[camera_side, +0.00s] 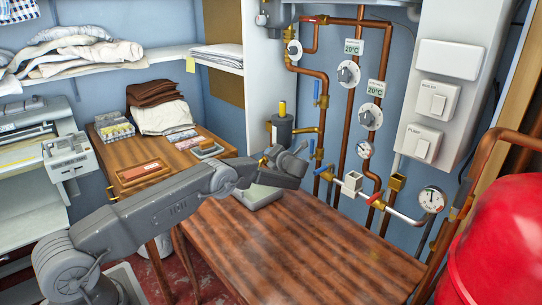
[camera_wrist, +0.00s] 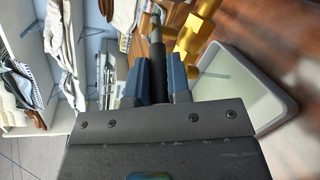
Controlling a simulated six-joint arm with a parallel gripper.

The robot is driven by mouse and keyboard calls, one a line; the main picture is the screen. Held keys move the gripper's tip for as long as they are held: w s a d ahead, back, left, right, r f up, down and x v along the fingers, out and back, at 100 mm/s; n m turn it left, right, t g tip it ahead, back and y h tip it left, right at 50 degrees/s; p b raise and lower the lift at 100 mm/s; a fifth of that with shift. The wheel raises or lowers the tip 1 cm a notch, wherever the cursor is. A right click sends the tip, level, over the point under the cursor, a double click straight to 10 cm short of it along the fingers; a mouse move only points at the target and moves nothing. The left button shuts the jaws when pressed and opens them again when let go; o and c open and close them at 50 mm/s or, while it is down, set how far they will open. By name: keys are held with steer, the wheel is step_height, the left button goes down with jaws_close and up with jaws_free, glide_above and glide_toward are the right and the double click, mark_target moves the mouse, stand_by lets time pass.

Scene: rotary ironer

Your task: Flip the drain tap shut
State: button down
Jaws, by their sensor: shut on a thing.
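The drain tap (camera_wrist: 197,38) is a brass fitting at the top of the wrist view, with a dark lever (camera_wrist: 156,52) beside it. My gripper (camera_wrist: 158,82) has its two blue-grey fingers closed on the lever, one on each side. In the side view, my gripper (camera_side: 282,160) is low over the back edge of the wooden table, and a bit of the tap's brass (camera_side: 268,155) shows beside it. My gripper hides most of the tap there, so I cannot tell the lever's exact angle to the pipe.
A shallow grey tray (camera_side: 257,196) lies on the table (camera_side: 300,245) below my gripper. Copper pipes with valves and gauges (camera_side: 430,199) run up the wall to the right. A dark cylinder (camera_side: 282,131) stands just behind. The table's front is clear. A red tank (camera_side: 500,250) is at right.

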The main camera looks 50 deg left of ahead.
steer(key=shift+w, duration=0.1)
steer(key=c, duration=1.4)
jaws_free()
steer(key=shift+o, duration=0.2)
steer(key=v, duration=1.4)
steer(key=shift+a+r, duration=0.1)
steer(key=shift+c, duration=0.2)
